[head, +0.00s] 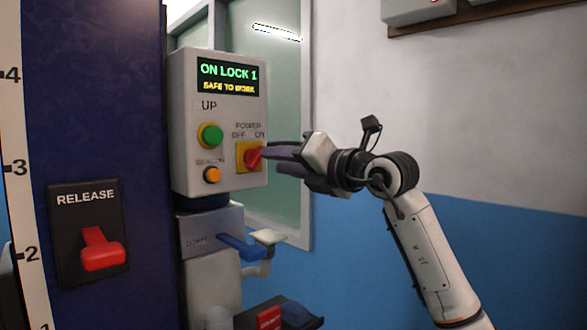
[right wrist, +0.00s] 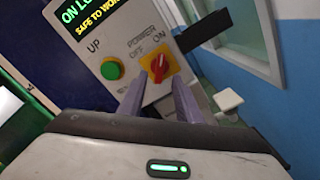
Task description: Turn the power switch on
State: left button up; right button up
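The power switch (head: 253,158) is a red rotary knob on a yellow plate, low on the right of a grey control box (head: 217,125). OFF and ON labels sit above it. In the head view its knob leans up and to the right, towards the ON side. It also shows in the right wrist view (right wrist: 158,67). My right gripper (head: 272,161) is open, its dark fingers apart and pointing at the knob from the right. In the right wrist view the fingertips lie just below the knob with nothing between them; contact cannot be told. My left gripper is not in view.
The box's display (head: 228,77) reads "ON LOCK 1, SAFE TO WORK". A green button (head: 211,135) and an orange button (head: 212,175) are left of the switch. A blue lever (head: 242,246) sticks out below. A red release lever (head: 101,249) is on the blue column.

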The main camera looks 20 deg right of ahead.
jog(key=v, duration=0.4)
jog(key=shift+s+d+b, duration=0.1)
jog(key=shift+s+b, duration=0.2)
jog(key=shift+s, duration=0.05)
